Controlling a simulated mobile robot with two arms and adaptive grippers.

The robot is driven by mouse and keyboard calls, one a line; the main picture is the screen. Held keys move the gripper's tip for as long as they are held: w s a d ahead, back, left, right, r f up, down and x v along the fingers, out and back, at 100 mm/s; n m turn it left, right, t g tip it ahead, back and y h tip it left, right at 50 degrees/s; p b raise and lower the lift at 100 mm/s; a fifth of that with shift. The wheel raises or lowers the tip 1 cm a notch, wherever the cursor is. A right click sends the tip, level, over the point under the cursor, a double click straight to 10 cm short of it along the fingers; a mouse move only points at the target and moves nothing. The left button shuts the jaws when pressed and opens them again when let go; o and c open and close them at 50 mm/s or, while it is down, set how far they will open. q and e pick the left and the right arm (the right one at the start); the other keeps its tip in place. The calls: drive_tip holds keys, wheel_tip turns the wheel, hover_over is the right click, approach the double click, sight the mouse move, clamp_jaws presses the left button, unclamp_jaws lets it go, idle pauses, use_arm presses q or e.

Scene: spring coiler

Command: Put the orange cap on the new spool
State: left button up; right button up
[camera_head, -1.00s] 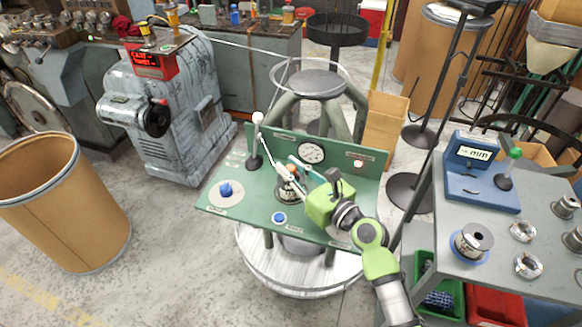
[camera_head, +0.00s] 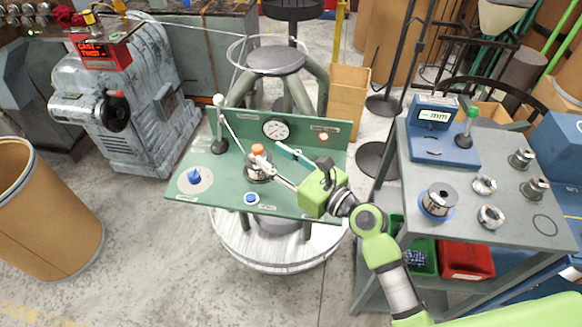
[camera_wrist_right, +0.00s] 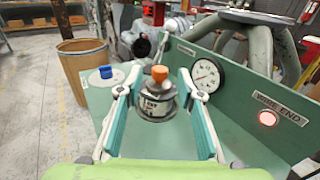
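The orange cap (camera_head: 258,150) sits on top of a metal spool (camera_head: 257,173) on the green bench. Both also show in the right wrist view, the cap (camera_wrist_right: 160,74) upright on the spool (camera_wrist_right: 155,103). My right gripper (camera_wrist_right: 160,84) is open and empty, its teal fingers spread apart with the spool and cap ahead between them. In the head view the right gripper (camera_head: 269,161) reaches in from the right, its tips close to the spool. Another spool (camera_head: 438,199), with no orange cap, stands on a blue ring on the grey cart. My left gripper is not in view.
The green bench (camera_head: 225,190) has a back panel with a gauge (camera_head: 276,129), a white-knobbed lever (camera_head: 219,130) and a blue knob (camera_head: 195,177). The grey cart (camera_head: 515,220) at right carries a blue measuring device (camera_head: 440,135) and several metal parts. A brown drum (camera_head: 45,220) stands left.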

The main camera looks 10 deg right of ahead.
drive_tip(key=v, duration=0.5)
drive_tip(key=shift+s+d+r, duration=0.1)
drive_tip(key=shift+s+d, duration=0.05)
drive_tip(key=shift+s, duration=0.1)
